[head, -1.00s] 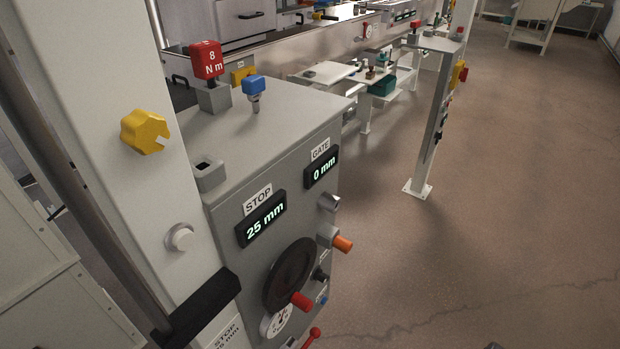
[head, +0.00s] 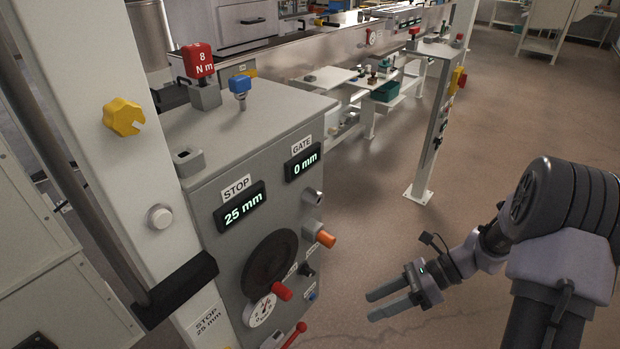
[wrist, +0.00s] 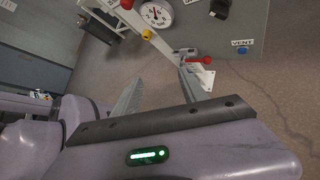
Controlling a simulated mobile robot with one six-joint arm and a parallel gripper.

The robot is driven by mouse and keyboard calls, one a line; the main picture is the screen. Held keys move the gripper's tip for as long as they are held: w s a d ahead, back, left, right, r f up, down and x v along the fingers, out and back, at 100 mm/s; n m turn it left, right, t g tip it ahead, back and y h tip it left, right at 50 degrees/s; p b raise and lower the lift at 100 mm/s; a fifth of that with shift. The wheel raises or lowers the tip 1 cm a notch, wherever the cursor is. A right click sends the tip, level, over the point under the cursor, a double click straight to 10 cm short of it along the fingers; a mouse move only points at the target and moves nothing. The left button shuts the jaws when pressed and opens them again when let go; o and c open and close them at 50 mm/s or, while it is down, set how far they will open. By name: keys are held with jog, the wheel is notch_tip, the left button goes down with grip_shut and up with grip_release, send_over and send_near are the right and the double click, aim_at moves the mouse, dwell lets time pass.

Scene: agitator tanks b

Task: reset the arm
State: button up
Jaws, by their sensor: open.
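My gripper (head: 388,300) is at the lower right in the head view, held in free air to the right of the grey control cabinet (head: 262,112). Its two fingers are apart with nothing between them. The rest of my arm stands behind it at the right edge. In the wrist view my gripper (wrist: 162,95) also shows spread fingers, with a dial gauge (wrist: 156,14) and a red-ended lever (wrist: 200,60) beyond them.
The cabinet front carries a black handwheel (head: 268,262), an orange knob (head: 325,239) and displays reading 25 mm and 0 mm. A white post (head: 432,130) stands behind my gripper. Open floor (head: 480,130) lies right of the post.

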jog(key=s+a+r+n+t+h, duration=0.2)
jog(key=s+r+n+t+h, duration=0.1)
jog(key=s+r+n, duration=0.4)
jog(key=s+a+r+n+t+h, duration=0.2)
jog(key=s+r+n+t+h, duration=0.2)
jog(key=r+n, duration=0.7)
notch_tip(320, 180, up, 2)
jog(key=s+h, duration=0.2)
jog(key=s, duration=0.1)
jog(key=shift+a+t, duration=0.3)
jog(key=shift+a, duration=0.05)
